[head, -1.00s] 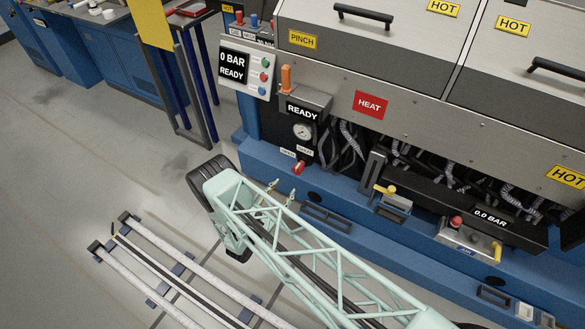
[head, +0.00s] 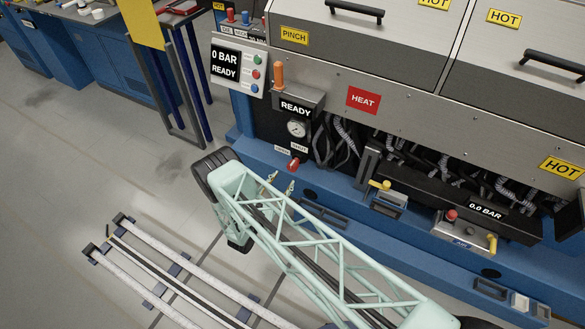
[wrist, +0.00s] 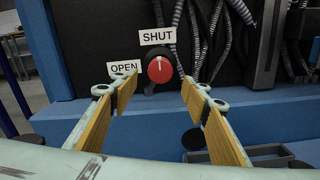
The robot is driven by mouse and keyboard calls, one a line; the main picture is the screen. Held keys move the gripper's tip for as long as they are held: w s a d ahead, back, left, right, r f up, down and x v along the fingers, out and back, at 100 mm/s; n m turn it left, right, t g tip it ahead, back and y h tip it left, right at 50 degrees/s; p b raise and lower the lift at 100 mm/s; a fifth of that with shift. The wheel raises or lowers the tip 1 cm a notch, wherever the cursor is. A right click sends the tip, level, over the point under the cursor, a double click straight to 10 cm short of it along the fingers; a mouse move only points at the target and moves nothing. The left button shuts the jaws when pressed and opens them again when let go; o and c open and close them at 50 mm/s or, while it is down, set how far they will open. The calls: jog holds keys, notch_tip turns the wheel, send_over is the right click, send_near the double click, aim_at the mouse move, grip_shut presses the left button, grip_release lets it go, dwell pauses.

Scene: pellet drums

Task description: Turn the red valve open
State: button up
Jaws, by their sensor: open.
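The red valve (head: 293,164) is a round knob low on the machine's dark front panel, below a gauge. In the wrist view the red valve (wrist: 160,69) shows a white mark pointing up to the SHUT label (wrist: 157,36). The OPEN label (wrist: 123,67) is at its left. My gripper (wrist: 158,82) is open and empty, with its fingertips apart and the knob showing between them in the picture. The knob appears just beyond the tips; contact is not visible. In the head view my gripper (head: 281,182) is just below the valve, partly behind my arm.
A gauge (head: 297,129) under a READY sign sits above the valve. Hoses (head: 345,135) hang to its right. A blue ledge (wrist: 250,118) runs below the panel. Floor rails (head: 150,265) lie at the lower left, with open floor around them.

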aim_at(291, 169)
jog(key=shift+b+x, duration=0.85)
jog(key=shift+x, duration=4.2)
jog(key=c, duration=0.9)
